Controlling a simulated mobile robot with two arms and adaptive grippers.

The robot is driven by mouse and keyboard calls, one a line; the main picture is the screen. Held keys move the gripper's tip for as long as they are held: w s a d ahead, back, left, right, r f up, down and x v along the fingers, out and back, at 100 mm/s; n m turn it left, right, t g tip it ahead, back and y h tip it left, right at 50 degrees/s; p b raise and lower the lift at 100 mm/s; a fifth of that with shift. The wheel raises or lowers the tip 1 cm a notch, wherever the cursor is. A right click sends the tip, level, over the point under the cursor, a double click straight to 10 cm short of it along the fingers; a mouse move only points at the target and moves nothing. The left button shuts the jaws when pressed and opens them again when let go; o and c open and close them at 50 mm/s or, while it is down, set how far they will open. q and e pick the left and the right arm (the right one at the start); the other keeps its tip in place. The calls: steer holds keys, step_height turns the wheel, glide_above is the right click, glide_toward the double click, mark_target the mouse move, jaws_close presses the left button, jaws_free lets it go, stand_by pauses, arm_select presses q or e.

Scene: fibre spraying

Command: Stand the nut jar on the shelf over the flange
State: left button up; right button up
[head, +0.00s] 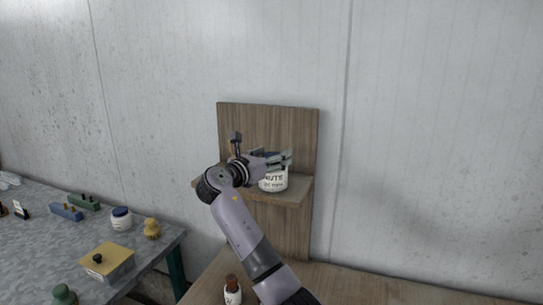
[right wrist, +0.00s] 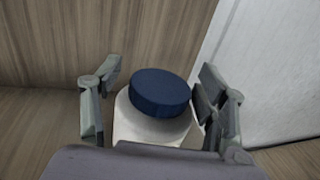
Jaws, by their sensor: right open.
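The white nut jar (head: 273,183), its label partly readable, stands upright on the wooden shelf (head: 299,190). Its dark blue lid (right wrist: 160,92) shows in the right wrist view, above the white body (right wrist: 150,128). My right gripper (head: 280,160) is at the top of the jar and hides its lid in the head view. In the right wrist view its two fingers are spread on either side of the lid; the right finger is very close to it, and I cannot tell if it touches. I cannot pick out the flange. My left gripper is not in view.
A small bottle with a brown cap (head: 232,290) stands on the wooden surface (head: 365,290) below. The shelf's backboard (head: 270,125) rises behind the jar.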

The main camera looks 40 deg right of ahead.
steer(key=shift+a+r, duration=0.1)
steer(key=b+v, duration=0.4)
steer(key=v, duration=0.8)
